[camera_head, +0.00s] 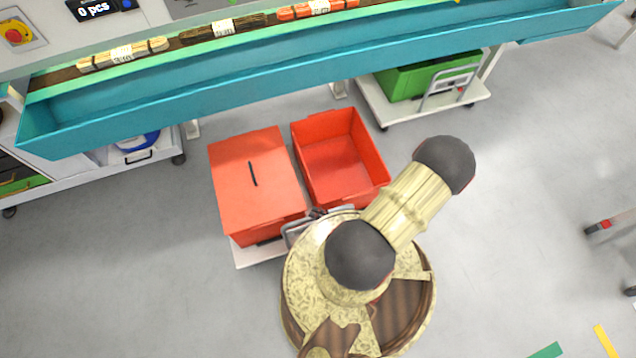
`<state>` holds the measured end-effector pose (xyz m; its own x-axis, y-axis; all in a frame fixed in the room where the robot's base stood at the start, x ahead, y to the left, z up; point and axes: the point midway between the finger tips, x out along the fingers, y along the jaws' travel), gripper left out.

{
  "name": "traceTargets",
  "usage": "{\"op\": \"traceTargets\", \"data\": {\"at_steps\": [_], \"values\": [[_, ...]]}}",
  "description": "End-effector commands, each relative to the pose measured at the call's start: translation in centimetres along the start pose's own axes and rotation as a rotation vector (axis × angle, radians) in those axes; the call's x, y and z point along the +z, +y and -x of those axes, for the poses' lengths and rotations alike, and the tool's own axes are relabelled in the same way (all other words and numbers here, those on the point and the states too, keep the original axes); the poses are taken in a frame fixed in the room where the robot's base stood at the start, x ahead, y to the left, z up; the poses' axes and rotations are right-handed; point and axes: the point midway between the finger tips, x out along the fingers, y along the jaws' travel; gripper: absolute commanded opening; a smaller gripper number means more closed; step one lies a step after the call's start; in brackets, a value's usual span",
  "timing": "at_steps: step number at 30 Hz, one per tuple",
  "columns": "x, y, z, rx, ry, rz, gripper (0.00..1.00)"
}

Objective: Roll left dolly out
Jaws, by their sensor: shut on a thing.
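A low white dolly (258,254) stands on the floor in front of the teal-edged bench, just ahead of my body. It carries a closed red box (256,185) with a dark slot on top and an open, empty red box (335,160). Its grey handle (293,232) is at the near side, partly hidden by my arm. My gripper (318,213) shows only as a small dark part at that handle and is shut on it. My arm hides most of the fingers and the dolly's near right corner.
Another dolly (375,105) with a green crate (418,80) and a grey handle stands at upper right. A white wheeled cart (150,153) is under the bench at left. The teal bench edge (300,80) spans the top.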

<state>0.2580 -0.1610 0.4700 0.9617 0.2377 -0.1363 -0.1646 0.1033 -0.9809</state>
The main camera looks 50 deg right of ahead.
Motion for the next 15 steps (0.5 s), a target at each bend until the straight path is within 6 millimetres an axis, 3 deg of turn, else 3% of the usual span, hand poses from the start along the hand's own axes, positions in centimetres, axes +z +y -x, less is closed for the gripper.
{"op": "traceTargets", "data": {"at_steps": [12, 13, 15], "values": [[0.01, 0.23, 0.08, 0.008, -0.004, 0.005, 0.00], [0.01, 0.23, 0.08, 0.007, -0.005, 0.005, 0.16], [0.03, 0.24, 0.07, 0.008, -0.005, 0.004, 0.20]]}}
